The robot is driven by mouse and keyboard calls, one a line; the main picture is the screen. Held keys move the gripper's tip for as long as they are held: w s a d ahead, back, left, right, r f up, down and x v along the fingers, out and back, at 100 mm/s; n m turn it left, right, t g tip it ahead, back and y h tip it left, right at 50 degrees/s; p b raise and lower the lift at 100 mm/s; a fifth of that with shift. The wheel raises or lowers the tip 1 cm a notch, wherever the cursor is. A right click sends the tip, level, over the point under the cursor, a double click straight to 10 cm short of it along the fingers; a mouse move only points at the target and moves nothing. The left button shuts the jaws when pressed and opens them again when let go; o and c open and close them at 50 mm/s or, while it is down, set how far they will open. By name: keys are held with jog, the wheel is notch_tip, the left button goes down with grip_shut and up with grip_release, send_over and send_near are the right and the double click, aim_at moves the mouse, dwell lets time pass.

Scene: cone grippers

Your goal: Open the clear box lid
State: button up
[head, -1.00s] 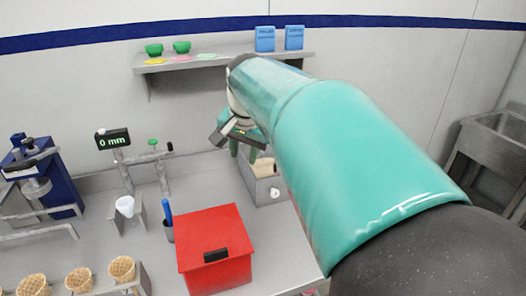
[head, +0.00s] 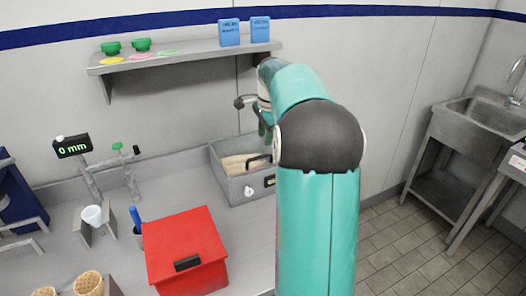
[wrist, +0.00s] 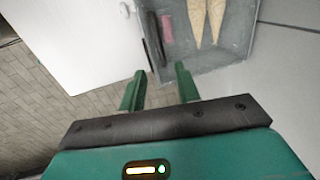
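The grey box (head: 232,185) stands at the back right of the counter, with pale cones inside. A black handle (head: 258,160) shows over its right part, and a dark bar also shows in the wrist view (wrist: 155,40). The lid's clear pane is hard to make out, so I cannot tell how it sits. In the wrist view my gripper (wrist: 159,84) is open and empty, its two green fingers apart near the box edge. In the head view my arm hides most of the gripper. Two cones (wrist: 206,20) and a pink item (wrist: 167,27) lie in the box.
A red box (head: 185,245) stands in front, left of the grey box. A blue-handled tool (head: 136,217) is in a holder beside it. A shelf (head: 180,58) with bowls and blue cartons hangs above. A sink (head: 470,135) stands far right, with open floor before it.

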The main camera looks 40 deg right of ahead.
aim_at(263, 157)
jog(key=f, duration=0.2)
jog(key=w+f, duration=0.1)
jog(key=f, duration=0.4)
jog(key=shift+w+d+f, duration=0.2)
jog(key=shift+w+f, duration=0.05)
jog(key=shift+f, duration=0.05)
grip_shut()
